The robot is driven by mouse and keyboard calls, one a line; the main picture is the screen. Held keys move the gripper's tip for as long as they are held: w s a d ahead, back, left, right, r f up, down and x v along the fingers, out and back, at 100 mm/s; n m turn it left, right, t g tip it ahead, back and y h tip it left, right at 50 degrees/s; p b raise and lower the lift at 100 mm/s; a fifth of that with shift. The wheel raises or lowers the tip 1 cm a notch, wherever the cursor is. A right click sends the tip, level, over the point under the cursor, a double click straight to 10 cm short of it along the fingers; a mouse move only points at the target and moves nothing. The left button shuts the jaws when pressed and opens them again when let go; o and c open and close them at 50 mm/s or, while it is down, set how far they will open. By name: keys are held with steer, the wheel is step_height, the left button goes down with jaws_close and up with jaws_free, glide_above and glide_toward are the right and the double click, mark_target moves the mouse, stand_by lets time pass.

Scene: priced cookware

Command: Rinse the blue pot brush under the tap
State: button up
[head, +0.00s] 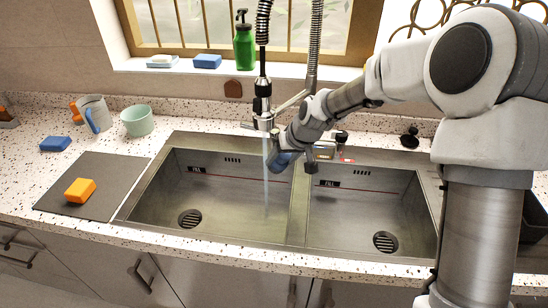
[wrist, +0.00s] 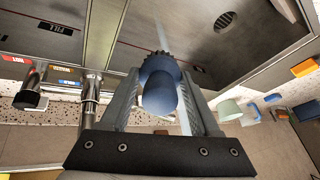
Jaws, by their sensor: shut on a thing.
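The blue pot brush (wrist: 158,92) is between the two fingers of my gripper (wrist: 160,80) in the wrist view, with its dark bristled end away from the palm. My gripper is shut on it. In the head view the brush (head: 280,160) shows as a blue shape just under the tap (head: 263,118), partly hidden by my gripper (head: 287,150). Water (head: 266,190) runs from the tap into the left basin. The stream passes right at the brush in the head view; exact contact with the bristles is hard to tell.
A divider (head: 299,205) separates the left basin (head: 215,200) from the right basin (head: 365,205). Left on the counter are a grey mat (head: 60,205) with an orange sponge (head: 80,190), a blue sponge (head: 55,144), a mug (head: 95,112) and a green cup (head: 137,121). A green bottle (head: 244,45) stands on the sill.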

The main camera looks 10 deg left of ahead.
steer(key=s+d, duration=0.1)
steer(key=d, duration=0.1)
steer(key=s+d, duration=0.2)
steer(key=shift+s+d, duration=0.15)
steer(key=shift+s, duration=0.1)
stand_by(1.4)
steer(key=s+d+r+p, duration=0.3)
steer(key=r, duration=0.1)
steer(key=shift+d, duration=0.4)
stand_by(0.6)
